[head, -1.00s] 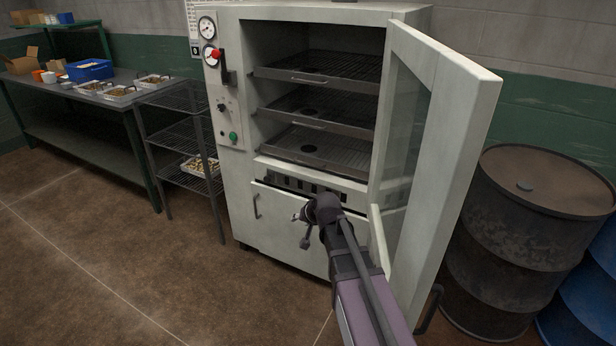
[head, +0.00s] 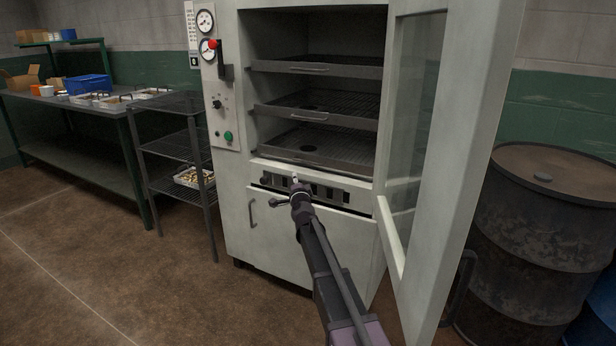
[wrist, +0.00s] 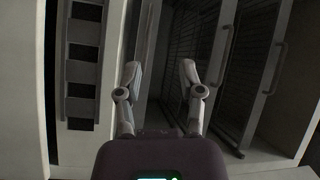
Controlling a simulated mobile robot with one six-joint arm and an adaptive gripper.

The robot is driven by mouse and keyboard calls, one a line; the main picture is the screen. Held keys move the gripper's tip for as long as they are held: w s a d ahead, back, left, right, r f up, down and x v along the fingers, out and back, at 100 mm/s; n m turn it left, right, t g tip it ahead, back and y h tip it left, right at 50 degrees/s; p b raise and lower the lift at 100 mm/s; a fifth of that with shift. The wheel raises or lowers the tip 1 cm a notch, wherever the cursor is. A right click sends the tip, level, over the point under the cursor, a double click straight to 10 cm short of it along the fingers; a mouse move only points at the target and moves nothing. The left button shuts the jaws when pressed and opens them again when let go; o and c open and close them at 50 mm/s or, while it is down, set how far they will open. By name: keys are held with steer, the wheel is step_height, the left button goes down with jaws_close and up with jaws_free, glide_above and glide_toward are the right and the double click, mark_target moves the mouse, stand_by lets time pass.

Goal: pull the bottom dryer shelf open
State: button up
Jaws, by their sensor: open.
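The dryer (head: 228,190) stands with its glazed door swung open to the right. In the wrist view, my gripper (wrist: 160,70) is open and empty, fingers spread, pointing at the bottom shelf's front. The picture there is turned sideways and dark, so contact with the handle cannot be told.
The middle shelf (head: 345,108) and top shelf (head: 345,68) sit above, also in. The open door (head: 455,150) stands close right of my arm. A rusty drum (head: 545,240) is beyond it. A wire rack (head: 180,145) and a bench (head: 75,170) stand left. Floor in front is clear.

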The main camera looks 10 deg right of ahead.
mark_target(307, 162)
steer(key=w+d+f+m+h+b, duration=0.1)
steer(key=w+d+m+h+b, duration=0.1)
steer(key=m, duration=0.1)
steer(key=w+f+m+h+b, duration=0.1)
steer(key=m+h, duration=0.1)
steer(key=shift+w+d+f+t, duration=0.1)
steer(key=shift+d+f+t, duration=0.2)
steer(key=shift+d, duration=0.1)
steer(key=shift+w, duration=0.1)
steer(key=p+x, duration=0.2)
steer(key=x, duration=1.1)
steer(key=shift+w+d+r, duration=0.1)
steer(key=shift+w+r, duration=0.1)
steer(key=shift+w, duration=0.05)
steer(key=shift+c, duration=0.2)
